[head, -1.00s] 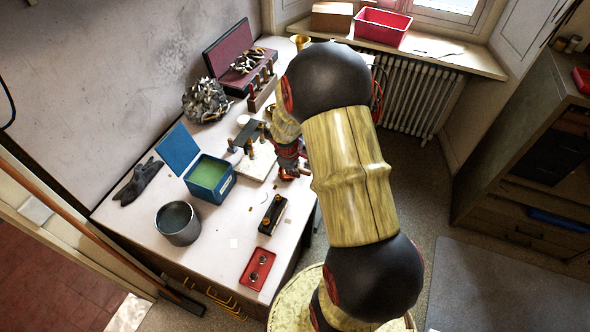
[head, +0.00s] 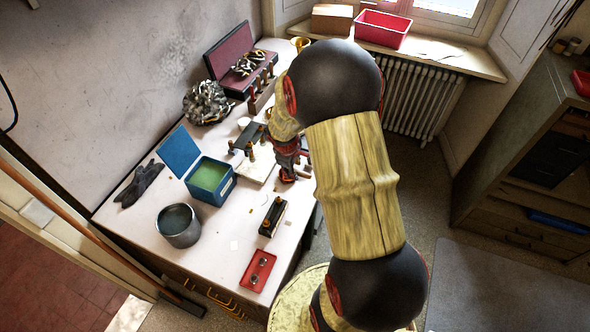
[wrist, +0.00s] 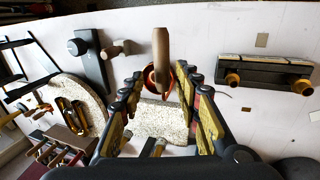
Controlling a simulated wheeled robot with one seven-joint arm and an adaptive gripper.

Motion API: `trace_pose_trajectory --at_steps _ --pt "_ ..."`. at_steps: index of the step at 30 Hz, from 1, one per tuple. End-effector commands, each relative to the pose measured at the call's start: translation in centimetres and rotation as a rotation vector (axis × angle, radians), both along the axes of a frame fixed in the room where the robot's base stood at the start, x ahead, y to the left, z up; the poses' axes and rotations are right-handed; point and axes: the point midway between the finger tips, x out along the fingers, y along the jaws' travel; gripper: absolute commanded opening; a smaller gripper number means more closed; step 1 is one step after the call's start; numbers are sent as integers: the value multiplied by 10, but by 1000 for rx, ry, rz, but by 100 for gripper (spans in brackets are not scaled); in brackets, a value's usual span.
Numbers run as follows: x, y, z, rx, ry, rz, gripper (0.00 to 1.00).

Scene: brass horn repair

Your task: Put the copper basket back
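In the wrist view, an orange-copper rounded piece (wrist: 177,72) with an upright wooden handle (wrist: 161,52) lies ahead of my fingertips; it may be the copper basket, but its full shape is hidden. My gripper (wrist: 159,84) is open, with its fingers to either side of this piece's near part. I cannot tell whether they touch it. A speckled pale slab (wrist: 160,122) shows below, between the fingers. In the head view, my gripper (head: 287,172) is low over the right edge of the bench (head: 213,262), and the copper piece cannot be made out there.
A black block with brass knobs (head: 272,215), a red tray (head: 258,270), a blue box with green inside (head: 210,178) and a grey pot (head: 179,225) stand on the bench. Several small tools crowd its back.

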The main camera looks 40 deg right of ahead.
Motion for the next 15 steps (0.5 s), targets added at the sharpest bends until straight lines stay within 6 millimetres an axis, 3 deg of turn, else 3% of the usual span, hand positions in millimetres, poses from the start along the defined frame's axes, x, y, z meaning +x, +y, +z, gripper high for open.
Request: trace_pose_trajectory --at_steps 1,6,15 --pt "0 3 14 -2 -4 3 33" --pt "-5 13 47 -2 -4 2 33" --pt "-9 24 80 -1 -2 2 33"
